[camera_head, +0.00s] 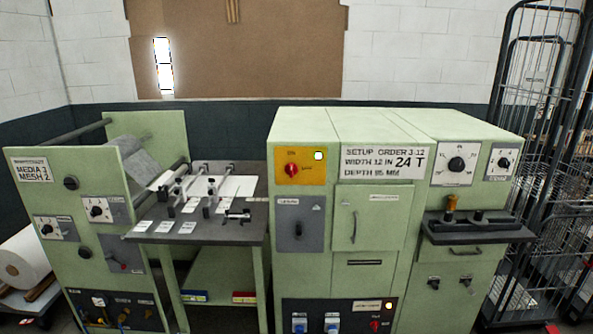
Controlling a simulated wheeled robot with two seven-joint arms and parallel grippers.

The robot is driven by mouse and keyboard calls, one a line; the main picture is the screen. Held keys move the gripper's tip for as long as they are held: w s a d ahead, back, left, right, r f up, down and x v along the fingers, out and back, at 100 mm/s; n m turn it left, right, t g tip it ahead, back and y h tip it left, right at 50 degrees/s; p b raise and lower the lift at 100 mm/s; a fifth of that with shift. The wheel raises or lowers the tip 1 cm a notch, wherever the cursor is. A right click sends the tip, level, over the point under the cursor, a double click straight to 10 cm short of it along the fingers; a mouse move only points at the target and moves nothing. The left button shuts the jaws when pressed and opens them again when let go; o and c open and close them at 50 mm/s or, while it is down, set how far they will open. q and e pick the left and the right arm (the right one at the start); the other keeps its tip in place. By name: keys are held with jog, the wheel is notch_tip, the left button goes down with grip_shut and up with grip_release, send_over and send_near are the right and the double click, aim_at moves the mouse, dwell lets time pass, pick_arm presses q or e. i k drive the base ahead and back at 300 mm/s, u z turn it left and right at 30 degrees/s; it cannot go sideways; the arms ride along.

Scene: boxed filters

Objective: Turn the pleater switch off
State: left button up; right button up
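A green machine (390,217) stands in the middle and right of the head view. Its yellow panel (313,179) carries a red rotary switch (291,169) beside a lit pale-green lamp (318,155). A grey panel below holds a dark lever switch (298,230). The panel labels are too small to read, so I cannot tell by name which is the pleater switch. Neither of my grippers is in view.
A green media stand (91,227) with dials is at the left, joined by a grey-topped table (240,227) with clamps. A small dark shelf (470,237) juts out at the machine's right. A black wire cage (545,150) stands far right; a white roll (20,262) lies far left.

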aim_at(291, 169)
jog(key=z, duration=0.5)
jog(key=k, duration=0.3)
jog(key=u, duration=1.85)
jog(key=i, duration=0.8)
jog(key=z, duration=0.6)
jog(key=i, duration=0.75)
jog(key=z, duration=0.8)
